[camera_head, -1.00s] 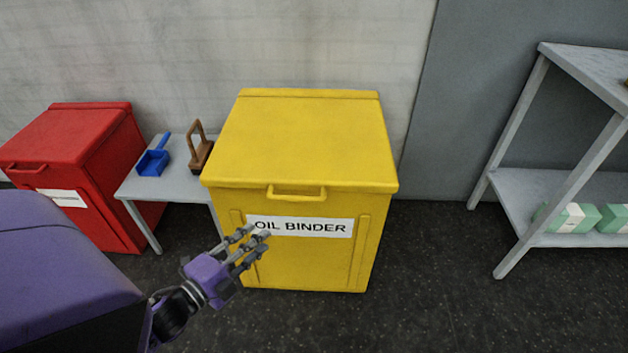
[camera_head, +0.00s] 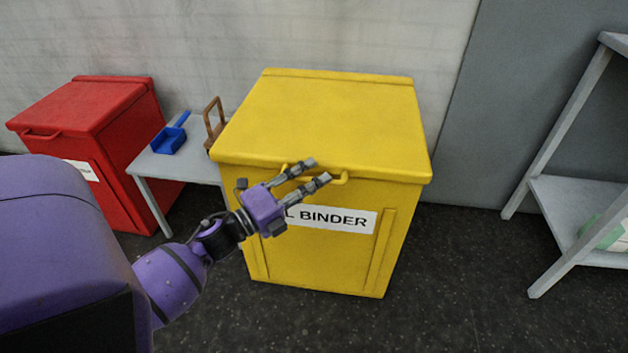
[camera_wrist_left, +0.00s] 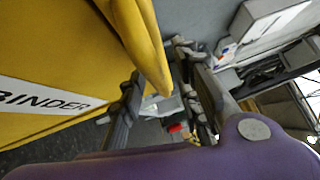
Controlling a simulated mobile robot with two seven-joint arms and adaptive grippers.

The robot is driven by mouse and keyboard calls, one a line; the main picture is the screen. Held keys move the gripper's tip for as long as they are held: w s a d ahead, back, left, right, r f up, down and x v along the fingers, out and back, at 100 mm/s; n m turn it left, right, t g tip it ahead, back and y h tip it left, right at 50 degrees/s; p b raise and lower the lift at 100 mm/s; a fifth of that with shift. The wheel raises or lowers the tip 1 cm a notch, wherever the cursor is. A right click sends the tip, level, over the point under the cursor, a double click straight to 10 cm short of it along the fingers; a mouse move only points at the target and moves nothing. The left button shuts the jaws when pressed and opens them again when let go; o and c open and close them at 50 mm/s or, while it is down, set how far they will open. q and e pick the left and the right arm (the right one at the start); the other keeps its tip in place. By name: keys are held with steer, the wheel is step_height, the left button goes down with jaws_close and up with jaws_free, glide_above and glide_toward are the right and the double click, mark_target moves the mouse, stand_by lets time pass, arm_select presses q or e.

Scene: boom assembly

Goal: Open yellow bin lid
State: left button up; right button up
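The yellow bin (camera_head: 385,235) stands on the floor with an OIL BINDER label on its front. Its lid (camera_head: 325,120) is closed, flat on top. The lid's handle (camera_head: 340,178) sticks out at the front edge, partly hidden by my fingers. My left gripper (camera_head: 316,171) is open, its fingers spread just in front of the handle. In the left wrist view, a yellow bar or edge (camera_wrist_left: 142,40) reaches between the spread fingers (camera_wrist_left: 165,95). I cannot tell whether they touch it. My right gripper is not in view.
A red bin (camera_head: 95,125) stands at the left. Beside it, a small grey table (camera_head: 190,165) carries a blue dustpan (camera_head: 170,140) and a brown tool (camera_head: 213,120). A grey shelf (camera_head: 575,205) stands at the right. The floor in front is clear.

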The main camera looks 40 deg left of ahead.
arm_select(q)
steer(key=shift+w, duration=0.25)
steer(key=shift+d, duration=0.1)
jaws_close()
